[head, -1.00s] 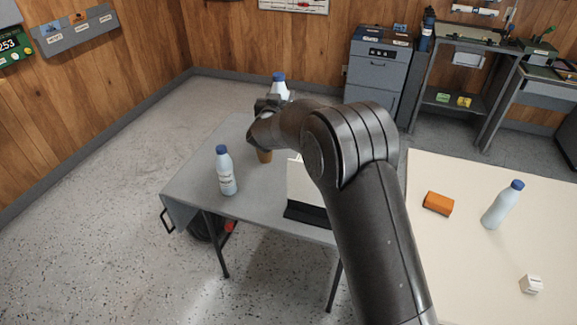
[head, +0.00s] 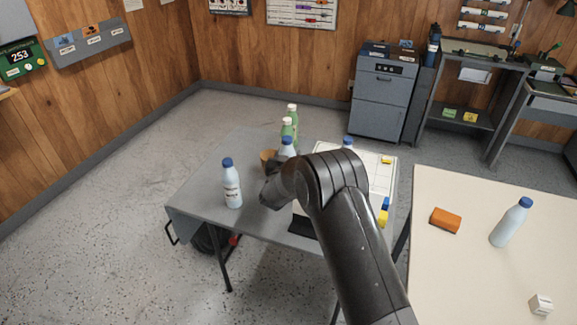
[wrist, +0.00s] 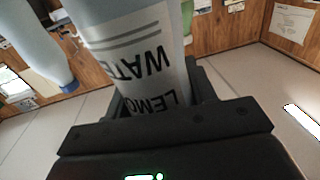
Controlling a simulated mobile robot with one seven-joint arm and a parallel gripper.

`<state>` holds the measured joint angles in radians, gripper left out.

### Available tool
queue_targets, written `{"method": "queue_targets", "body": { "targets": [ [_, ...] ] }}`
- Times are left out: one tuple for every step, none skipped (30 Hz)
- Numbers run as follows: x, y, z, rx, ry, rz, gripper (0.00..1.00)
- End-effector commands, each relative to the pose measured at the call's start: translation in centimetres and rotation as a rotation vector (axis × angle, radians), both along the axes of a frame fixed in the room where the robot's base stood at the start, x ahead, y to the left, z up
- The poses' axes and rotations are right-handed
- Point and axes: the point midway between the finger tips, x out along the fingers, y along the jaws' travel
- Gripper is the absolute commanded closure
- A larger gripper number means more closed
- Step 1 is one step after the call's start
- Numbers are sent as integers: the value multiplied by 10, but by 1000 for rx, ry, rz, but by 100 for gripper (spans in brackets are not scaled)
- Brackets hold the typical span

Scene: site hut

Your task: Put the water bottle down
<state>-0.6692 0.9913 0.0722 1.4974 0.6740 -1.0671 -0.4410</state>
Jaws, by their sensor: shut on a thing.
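My gripper (wrist: 154,84) is shut around a pale water bottle (wrist: 135,45) with a grey band and dark lettering. A similar labelled bottle (head: 232,186) with a blue cap stands upright at the table's left front.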

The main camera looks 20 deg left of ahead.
Motion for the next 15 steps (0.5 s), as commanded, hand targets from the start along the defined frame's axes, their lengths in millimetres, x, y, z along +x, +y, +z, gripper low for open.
{"method": "queue_targets", "body": {
  "targets": [
    [0, 0, -1, 1, -3, 0, 87],
    [0, 0, -4, 1, -2, 0, 87],
    [0, 0, -8, 0, -2, 0, 87],
    [0, 0, -11, 0, -1, 0, 87],
    [0, 0, -16, 0, -1, 0, 87],
    [0, 0, -22, -1, 0, 1, 87],
    [0, 0, -27, -1, 0, 1, 87],
    [0, 0, -32, -1, 0, 1, 87],
    [0, 0, -38, -1, -1, 0, 87],
    [0, 0, -41, -1, -1, 0, 87],
    [0, 0, -44, 0, -1, 0, 87],
    [0, 0, -45, 1, -2, 0, 87],
    [0, 0, -45, 1, -3, 0, 87],
    [0, 0, -44, 2, -3, 0, 87],
    [0, 0, -44, 2, -3, 0, 87]
  ]
}}
